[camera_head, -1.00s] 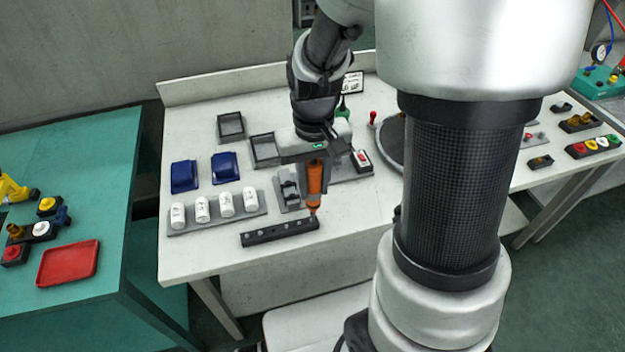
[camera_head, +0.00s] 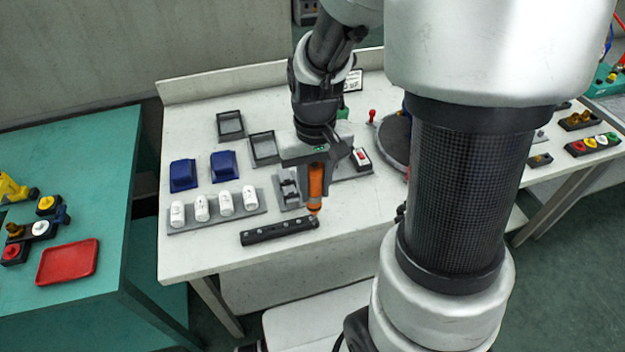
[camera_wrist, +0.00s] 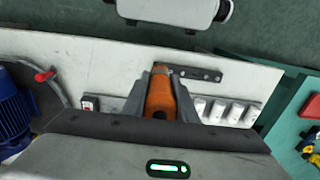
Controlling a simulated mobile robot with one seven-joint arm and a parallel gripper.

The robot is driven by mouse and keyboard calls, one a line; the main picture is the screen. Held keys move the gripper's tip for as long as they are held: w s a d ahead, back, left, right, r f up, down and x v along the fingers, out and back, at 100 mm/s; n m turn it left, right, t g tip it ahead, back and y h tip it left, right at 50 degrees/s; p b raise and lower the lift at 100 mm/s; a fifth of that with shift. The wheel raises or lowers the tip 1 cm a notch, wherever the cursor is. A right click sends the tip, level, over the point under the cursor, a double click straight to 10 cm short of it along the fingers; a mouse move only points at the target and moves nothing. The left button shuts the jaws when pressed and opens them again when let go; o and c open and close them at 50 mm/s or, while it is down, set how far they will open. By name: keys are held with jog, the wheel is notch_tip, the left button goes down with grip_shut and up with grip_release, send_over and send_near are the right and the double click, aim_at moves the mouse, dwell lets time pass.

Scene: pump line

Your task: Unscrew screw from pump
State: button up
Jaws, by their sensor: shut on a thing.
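My gripper (camera_head: 316,166) is shut on an orange screwdriver (camera_head: 315,188), which points down over the work table. In the wrist view the screwdriver (camera_wrist: 161,96) sits between the two grey fingers. Its tip is close to the right end of a black strip (camera_head: 262,236) holding several small screws. I cannot tell whether it touches the strip. The strip (camera_wrist: 217,75) also shows in the wrist view beyond the screwdriver. A blue ribbed body, perhaps the pump (camera_wrist: 12,112), is partly in the wrist view at the left; I cannot make it out in the head view. No screw on it is clear.
Several white cylinders stand in a grey holder (camera_head: 178,230) left of the screwdriver. Two blue blocks (camera_head: 184,175) and grey trays (camera_head: 230,125) lie behind. A red switch box (camera_head: 361,158) is to the right. A green table (camera_head: 90,160) with a red tray (camera_head: 67,262) stands left.

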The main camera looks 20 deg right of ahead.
aim_at(314, 165)
jog(key=shift+r, duration=0.1)
jog(key=shift+r+p, duration=1.3)
jog(key=shift+r, duration=0.25)
jog(key=shift+r+p, duration=1.65)
jog(key=shift+r, duration=0.25)
jog(key=shift+w, duration=0.1)
